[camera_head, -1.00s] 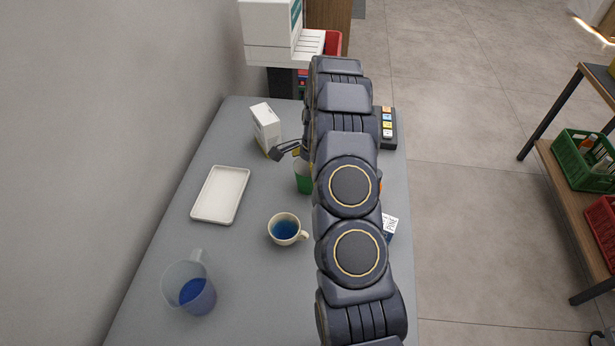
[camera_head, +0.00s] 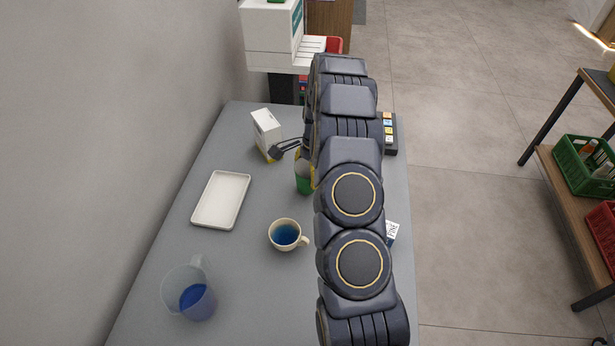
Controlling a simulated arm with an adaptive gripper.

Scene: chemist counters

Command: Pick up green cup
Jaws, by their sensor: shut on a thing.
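The green cup (camera_head: 303,184) shows only in part at the left edge of my arm, near the middle of the grey counter. My arm hides the rest of it. My gripper (camera_head: 306,170) is at the cup, shut on it, with a yellowish finger part showing beside the cup's rim. Most of the gripper is hidden behind my arm links. I cannot tell whether the cup's base touches the counter.
A cream cup with blue liquid (camera_head: 285,234) stands in front. A white tray (camera_head: 221,200) and a clear jug with blue liquid (camera_head: 190,292) are at left. A white box (camera_head: 266,133) stands behind. A keypad (camera_head: 389,133) and small box (camera_head: 391,231) lie right of my arm.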

